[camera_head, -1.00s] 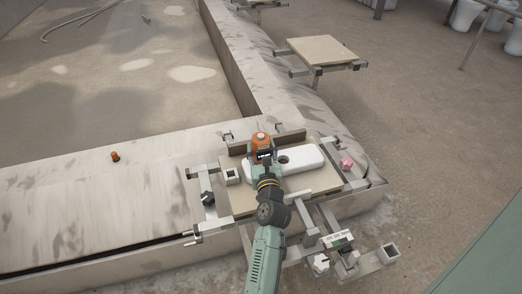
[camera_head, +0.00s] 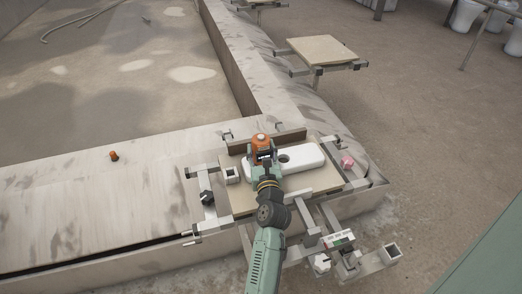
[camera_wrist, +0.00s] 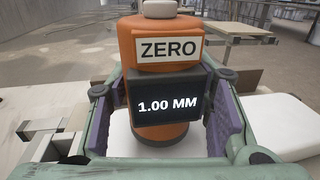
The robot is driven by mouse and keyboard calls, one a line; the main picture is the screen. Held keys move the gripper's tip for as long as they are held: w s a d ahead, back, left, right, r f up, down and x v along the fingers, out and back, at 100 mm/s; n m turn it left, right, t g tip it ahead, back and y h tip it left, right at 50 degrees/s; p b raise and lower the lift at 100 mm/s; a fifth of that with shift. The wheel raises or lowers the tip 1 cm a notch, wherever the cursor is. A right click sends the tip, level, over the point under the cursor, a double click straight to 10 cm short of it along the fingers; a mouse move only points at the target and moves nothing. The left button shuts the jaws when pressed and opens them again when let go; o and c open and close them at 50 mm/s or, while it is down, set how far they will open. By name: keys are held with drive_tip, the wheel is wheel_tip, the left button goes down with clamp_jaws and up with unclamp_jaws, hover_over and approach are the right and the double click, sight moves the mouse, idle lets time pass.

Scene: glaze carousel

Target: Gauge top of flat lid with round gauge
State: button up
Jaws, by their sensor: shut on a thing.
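The round gauge (camera_wrist: 160,50) is an orange cylinder with a ZERO label and a dark display reading 1.00 MM in the wrist view. It also shows in the head view (camera_head: 261,142). My gripper (camera_head: 263,160) is shut on the gauge, with its purple-padded fingers on both sides in the wrist view (camera_wrist: 165,125). The gauge is upright over the left end of the white flat lid (camera_head: 306,156). A white surface lies under the gauge, but I cannot tell if its foot touches it. The lid has a round dark hole and lies on a pale board.
The pale board (camera_head: 240,198) sits in a metal frame with clamps, with a brown upright strip (camera_head: 285,139) behind. A square tube (camera_head: 231,174) stands left of the lid and a pink knob (camera_head: 347,162) right. A small orange object (camera_head: 114,156) lies on the ledge at left.

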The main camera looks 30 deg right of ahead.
drive_tip(key=shift+f+b, duration=0.35)
drive_tip(key=shift+f, duration=0.25)
idle(1.0)
drive_tip(key=o, duration=1.2)
drive_tip(key=shift+o, duration=0.2)
drive_tip(key=shift+s, duration=0.1)
drive_tip(key=v, duration=0.7)
drive_tip(key=shift+s+a, duration=0.1)
drive_tip(key=shift+s, duration=0.05)
